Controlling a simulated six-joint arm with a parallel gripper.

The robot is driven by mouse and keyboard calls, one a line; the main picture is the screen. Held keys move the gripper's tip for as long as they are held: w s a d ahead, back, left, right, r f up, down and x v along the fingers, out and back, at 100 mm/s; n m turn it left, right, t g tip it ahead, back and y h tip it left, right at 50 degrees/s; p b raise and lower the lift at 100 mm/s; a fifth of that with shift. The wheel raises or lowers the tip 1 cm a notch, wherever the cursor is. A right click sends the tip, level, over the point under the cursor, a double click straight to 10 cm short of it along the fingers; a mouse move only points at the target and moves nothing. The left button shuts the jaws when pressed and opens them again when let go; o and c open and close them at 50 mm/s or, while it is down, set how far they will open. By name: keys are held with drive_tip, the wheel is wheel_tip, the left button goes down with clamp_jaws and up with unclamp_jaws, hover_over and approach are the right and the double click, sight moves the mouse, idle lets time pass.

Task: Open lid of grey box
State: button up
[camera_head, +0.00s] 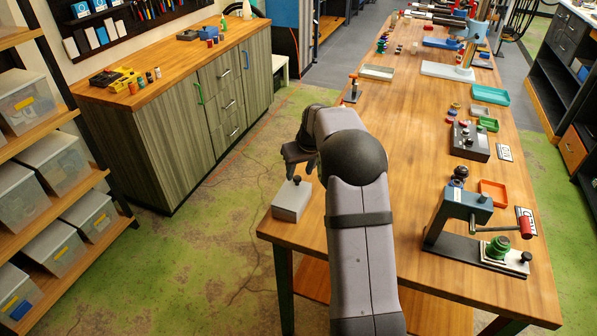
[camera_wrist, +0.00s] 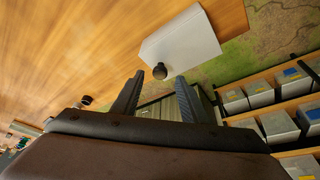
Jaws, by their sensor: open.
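The grey box (camera_head: 292,202) sits at the near left corner of the wooden table. Its lid is on and has a dark round knob (camera_head: 296,180) on top. In the wrist view the box (camera_wrist: 185,40) lies beyond the fingertips, with the knob (camera_wrist: 160,71) just past the left finger's tip. My gripper (camera_head: 300,165) is above the box in the head view. In the wrist view my gripper (camera_wrist: 160,78) is open and empty, its two fingers apart, and a gap shows between them and the knob.
The wooden table (camera_head: 400,190) stretches away to the right and back. A press-like tool with a red handle (camera_head: 527,225) stands at the near right. An orange tray (camera_head: 494,192) and a grey block with knobs (camera_head: 470,141) stand behind it. The table's left edge is close to the box.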

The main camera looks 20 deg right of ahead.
drive_tip(key=shift+p+x, duration=0.45)
drive_tip(key=shift+x, duration=0.95)
drive_tip(key=shift+c, duration=0.6)
clamp_jaws()
drive_tip(key=shift+w+d+p, duration=0.55)
drive_tip(key=shift+w+d, duration=1.15)
drive_tip(key=shift+w, duration=0.05)
drive_tip(key=shift+o, duration=0.6)
unclamp_jaws()
drive_tip(key=shift+r, duration=0.1)
drive_tip(key=b+v, duration=0.3)
drive_tip(key=v, duration=0.4)
drive_tip(key=shift+s, duration=0.15)
